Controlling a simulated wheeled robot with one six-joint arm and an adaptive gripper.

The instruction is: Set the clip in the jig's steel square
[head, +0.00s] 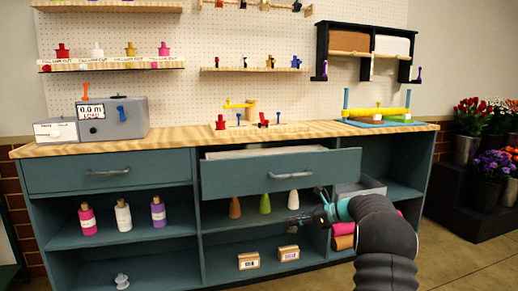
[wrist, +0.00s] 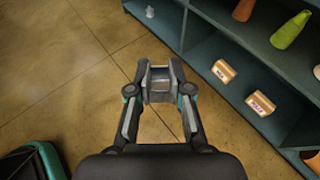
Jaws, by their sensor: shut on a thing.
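My gripper (wrist: 161,84) is shut on a small grey, metallic-looking piece (wrist: 160,76), held between the fingertips in the wrist view. It may be the clip, but its shape is too unclear to be sure. In the head view my gripper (head: 296,218) is in front of the middle shelves, below the bench top, and the held piece is too small to make out. On the bench top a wooden board with yellow and red parts (head: 245,128) stands in the middle, and a blue tray with a yellow bar (head: 384,122) at the right. I cannot make out the steel square.
The middle drawer (head: 280,172) is pulled out above my gripper. Cone-shaped pieces (head: 265,203) and two small boxes (head: 289,253) stand on the shelves behind. A grey meter box (head: 112,117) is on the bench's left. The floor (wrist: 70,60) below my gripper is clear.

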